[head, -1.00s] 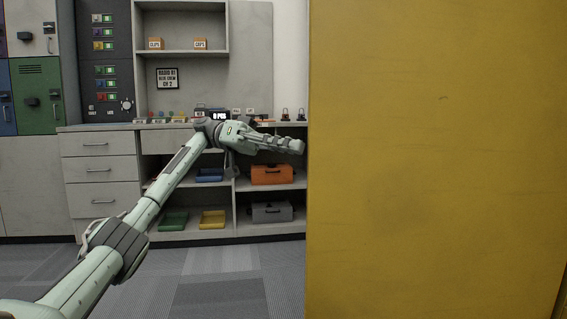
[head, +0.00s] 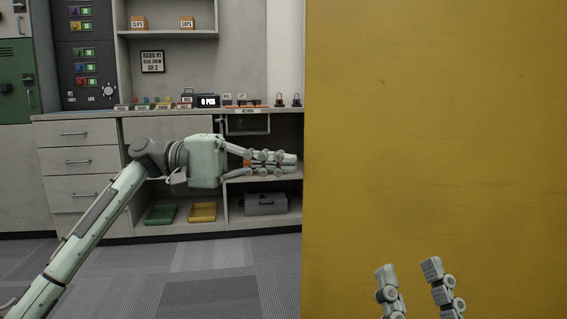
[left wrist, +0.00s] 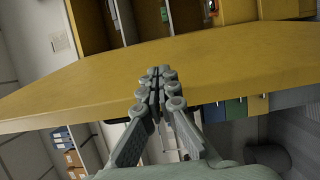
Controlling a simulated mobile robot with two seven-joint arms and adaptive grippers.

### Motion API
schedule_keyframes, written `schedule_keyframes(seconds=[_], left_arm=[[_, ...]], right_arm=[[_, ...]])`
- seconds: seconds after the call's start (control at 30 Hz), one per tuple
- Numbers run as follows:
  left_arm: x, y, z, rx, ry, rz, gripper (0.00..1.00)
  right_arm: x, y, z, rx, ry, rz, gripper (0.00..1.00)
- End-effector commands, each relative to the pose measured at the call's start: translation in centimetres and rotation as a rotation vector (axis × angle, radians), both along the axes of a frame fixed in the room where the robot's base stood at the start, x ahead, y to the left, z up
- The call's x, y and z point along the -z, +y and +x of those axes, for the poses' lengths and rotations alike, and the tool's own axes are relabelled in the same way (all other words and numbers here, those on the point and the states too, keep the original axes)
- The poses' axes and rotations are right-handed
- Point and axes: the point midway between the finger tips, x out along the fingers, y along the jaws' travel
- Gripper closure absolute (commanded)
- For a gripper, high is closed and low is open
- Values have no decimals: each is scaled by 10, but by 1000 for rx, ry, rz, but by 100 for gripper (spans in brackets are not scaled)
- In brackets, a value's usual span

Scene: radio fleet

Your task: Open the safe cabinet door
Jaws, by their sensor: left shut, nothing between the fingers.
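A large flat yellow panel (head: 430,140), apparently the safe cabinet door, fills the right half of the head view. No handle shows on this face. My left gripper (head: 291,162) is shut and empty, pointing right with its fingertips beside the panel's left edge. In the left wrist view, its closed fingertips (left wrist: 160,73) overlap the yellow panel (left wrist: 245,72); contact cannot be told. Beyond the panel there, a yellow frame and shelf compartments (left wrist: 150,20) show. Two separated fingers of my right gripper (head: 411,267) rise in front of the panel at the bottom.
A grey counter (head: 80,117) with drawers and open shelves stands behind my left arm. It bears small labelled items, with a green tray (head: 160,214), yellow tray (head: 203,212) and grey case (head: 266,203) below. Grey carpet (head: 190,270) in front is open.

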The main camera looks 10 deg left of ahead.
Motion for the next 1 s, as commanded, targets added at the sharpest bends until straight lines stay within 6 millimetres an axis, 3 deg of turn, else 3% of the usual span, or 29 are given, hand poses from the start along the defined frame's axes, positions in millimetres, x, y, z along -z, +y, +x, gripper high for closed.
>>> schedule_keyframes(seconds=[0.3, 0.5, 1.0], left_arm=[[0, -58, -3, 3, -3, 1, 100], [0, -80, -3, 0, -2, 1, 100], [0, -85, -3, -4, -2, 1, 100]], right_arm=[[-4, -4, -7, 6, -54, 19, 60], [-6, -5, -8, 8, -82, 26, 60], [-12, -6, -9, 9, -98, 28, 60]])
